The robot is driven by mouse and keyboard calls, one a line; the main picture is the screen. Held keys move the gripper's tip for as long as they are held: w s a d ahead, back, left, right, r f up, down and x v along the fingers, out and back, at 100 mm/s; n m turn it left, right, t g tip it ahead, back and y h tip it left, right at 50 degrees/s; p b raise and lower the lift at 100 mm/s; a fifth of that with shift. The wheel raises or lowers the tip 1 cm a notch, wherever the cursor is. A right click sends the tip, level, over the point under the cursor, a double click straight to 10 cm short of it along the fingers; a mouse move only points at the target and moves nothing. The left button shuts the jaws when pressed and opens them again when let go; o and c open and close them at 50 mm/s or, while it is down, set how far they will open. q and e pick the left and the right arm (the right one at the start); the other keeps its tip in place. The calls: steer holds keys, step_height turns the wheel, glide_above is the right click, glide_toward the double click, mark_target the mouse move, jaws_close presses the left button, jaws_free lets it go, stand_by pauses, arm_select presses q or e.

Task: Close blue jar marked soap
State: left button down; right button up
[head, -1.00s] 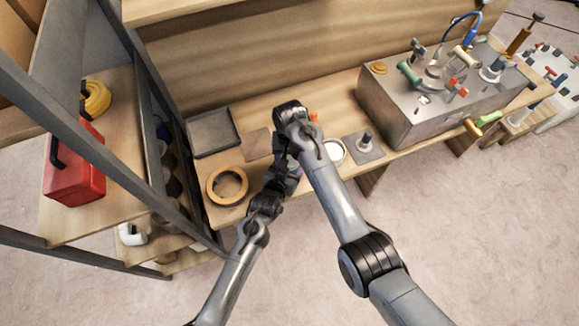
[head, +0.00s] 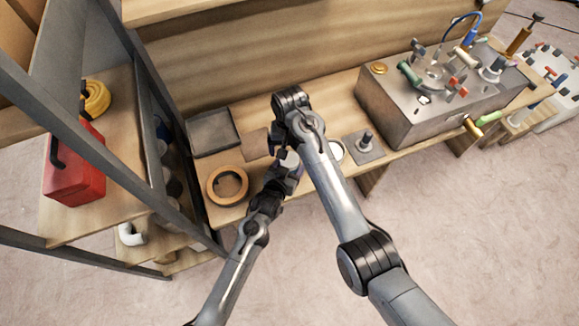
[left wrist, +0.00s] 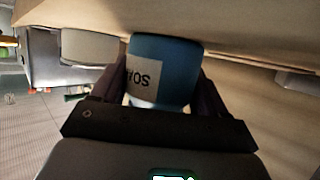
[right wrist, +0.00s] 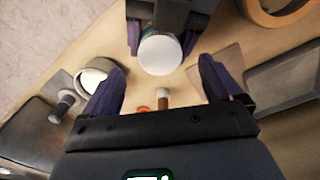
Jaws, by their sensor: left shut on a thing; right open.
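The blue jar (left wrist: 165,70) has a white label with partly visible soap lettering in the left wrist view. My left gripper (left wrist: 160,85) is shut around it; it also shows in the head view (head: 282,172). The jar's pale round top (right wrist: 160,54) faces the right wrist camera and shows in the head view (head: 289,160). I cannot tell whether that top is a lid or the open mouth. My right gripper (right wrist: 160,90) is open and empty, with the jar's top beyond its fingers. Its fingertips are hidden in the head view.
The bench holds a dark tray (head: 212,131), a wooden ring (head: 227,185), a pale round dish (right wrist: 92,76) and a knobbed block (head: 365,146). A small brown peg (right wrist: 163,97) stands near my right gripper. A grey fixture box (head: 400,115) stands to the right.

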step_height(320, 180, up, 7)
steer(key=shift+r, duration=0.2)
stand_by(0.3)
arm_select(q)
jaws_free()
steer(key=p+v, duration=0.3)
steer(key=v, duration=0.6)
steer(key=shift+s+a, duration=0.1)
steer(key=shift+v, duration=0.8)
arm_select(e)
step_height(320, 180, up, 3)
steer(key=shift+r, duration=0.1)
